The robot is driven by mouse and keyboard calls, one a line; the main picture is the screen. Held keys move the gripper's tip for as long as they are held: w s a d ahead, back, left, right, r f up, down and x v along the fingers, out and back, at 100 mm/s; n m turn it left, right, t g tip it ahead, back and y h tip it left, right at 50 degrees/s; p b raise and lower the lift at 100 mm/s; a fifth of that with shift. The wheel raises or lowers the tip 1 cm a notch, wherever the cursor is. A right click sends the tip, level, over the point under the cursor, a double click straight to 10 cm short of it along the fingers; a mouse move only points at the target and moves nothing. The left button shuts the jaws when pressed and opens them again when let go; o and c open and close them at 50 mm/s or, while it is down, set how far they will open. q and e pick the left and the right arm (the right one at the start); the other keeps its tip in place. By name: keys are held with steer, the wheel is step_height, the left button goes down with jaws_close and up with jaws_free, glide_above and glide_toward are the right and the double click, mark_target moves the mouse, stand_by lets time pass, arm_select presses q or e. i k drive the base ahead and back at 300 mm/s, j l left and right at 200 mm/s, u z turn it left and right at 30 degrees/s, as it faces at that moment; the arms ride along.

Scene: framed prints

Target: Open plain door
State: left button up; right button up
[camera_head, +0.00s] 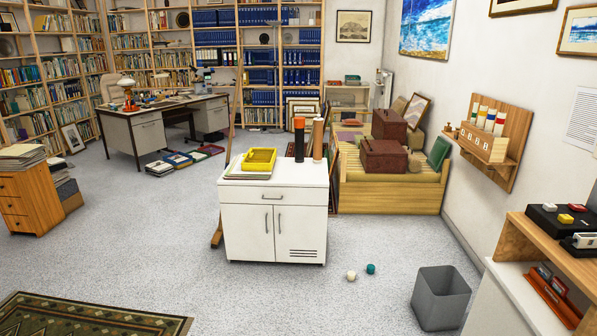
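A white cabinet (273,174) stands on the floor near the middle of the view, its front facing me. Its left door (244,235) is plain, with a vertical grey handle (267,223) near its right edge. Its right door (302,227) has dark vent slots near the bottom and its own handle (279,223). Both doors look shut. A drawer (241,195) with a horizontal handle spans the front above them and looks shut too. Neither of my grippers is in view.
A yellow tray (259,160) and two upright cylinders, one black and orange (299,142), one brown (318,140), stand on the cabinet. A white ball (351,276), a teal object (371,269) and a grey bin (440,298) are at the right. Floor before the doors is clear.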

mark_target(248, 229)
steer(key=i+l+u, duration=0.1)
steer(key=i+u, duration=0.2)
steer(key=i, duration=1.4)
